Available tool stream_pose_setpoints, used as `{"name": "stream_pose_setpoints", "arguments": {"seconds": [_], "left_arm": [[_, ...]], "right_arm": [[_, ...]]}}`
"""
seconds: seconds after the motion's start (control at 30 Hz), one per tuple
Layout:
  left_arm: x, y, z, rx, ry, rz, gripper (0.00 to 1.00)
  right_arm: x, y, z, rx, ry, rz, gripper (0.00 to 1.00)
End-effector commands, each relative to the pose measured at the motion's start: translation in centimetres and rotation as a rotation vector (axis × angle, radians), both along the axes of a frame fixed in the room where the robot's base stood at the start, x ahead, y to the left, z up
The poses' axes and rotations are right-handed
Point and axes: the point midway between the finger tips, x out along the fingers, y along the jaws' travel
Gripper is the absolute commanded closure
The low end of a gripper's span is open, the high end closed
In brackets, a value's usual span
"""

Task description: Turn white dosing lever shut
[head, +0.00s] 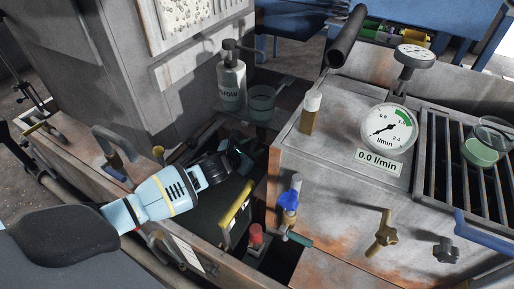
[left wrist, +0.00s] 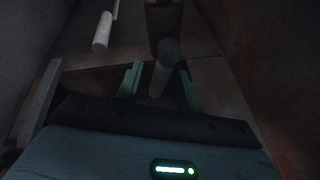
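My left gripper (head: 240,158) reaches into the dark recess between the grey cabinet and the steel housing. In the left wrist view its two green fingers (left wrist: 159,82) stand apart, with a pale grey-white rod (left wrist: 162,70) between them. Gaps show on both sides of the rod, so it does not look gripped. The rod hangs from a dull olive-brown block (left wrist: 164,22). A second white handle (left wrist: 103,32) is at the upper left. I cannot tell which of these is the dosing lever. The recess hides the lever in the head view. My right gripper is not in view.
A flow gauge (head: 388,129) above a 0.0 l/min display sits on the steel housing (head: 340,188). A blue valve (head: 288,202), a red knob (head: 256,234) and a yellow-edged panel (head: 235,205) are close to my left arm. A foam bottle (head: 231,82) stands behind the recess.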

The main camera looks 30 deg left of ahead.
Motion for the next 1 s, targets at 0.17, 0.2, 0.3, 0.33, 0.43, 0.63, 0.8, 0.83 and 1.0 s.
{"name": "stream_pose_setpoints", "arguments": {"seconds": [0.17, 0.2, 0.3, 0.33, 0.43, 0.63, 0.8, 0.83, 1.0], "left_arm": [[1.7, -0.1, -0.9, 0.0, 0.0, 0.0, 0.62], [1.9, -0.1, -0.9, -0.001, 0.0, -0.001, 0.62], [2.2, -0.1, -1.0, 0.0, 0.0, -0.001, 0.62], [2.3, -0.1, -0.9, 0.0, 0.0, -0.001, 0.62], [2.3, -0.1, -0.9, 0.0, -0.001, -0.001, 0.62], [2.3, -0.1, -0.9, 0.0, -0.001, 0.0, 0.73], [2.3, -0.1, -0.9, 0.0, 0.0, 0.0, 0.95], [2.2, -0.1, -0.9, 0.0, 0.0, 0.0, 0.99], [2.2, -0.1, -0.9, 0.0, 0.0, 0.0, 1.0]], "right_arm": [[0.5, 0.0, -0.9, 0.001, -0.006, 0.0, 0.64], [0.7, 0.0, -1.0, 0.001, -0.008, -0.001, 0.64], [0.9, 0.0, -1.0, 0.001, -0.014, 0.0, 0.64], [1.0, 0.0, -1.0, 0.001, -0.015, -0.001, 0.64], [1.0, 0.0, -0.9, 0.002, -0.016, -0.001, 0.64], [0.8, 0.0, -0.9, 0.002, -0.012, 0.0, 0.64], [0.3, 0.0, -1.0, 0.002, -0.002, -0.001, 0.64], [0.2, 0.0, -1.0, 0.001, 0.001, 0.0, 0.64], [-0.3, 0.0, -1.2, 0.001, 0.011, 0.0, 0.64]]}}
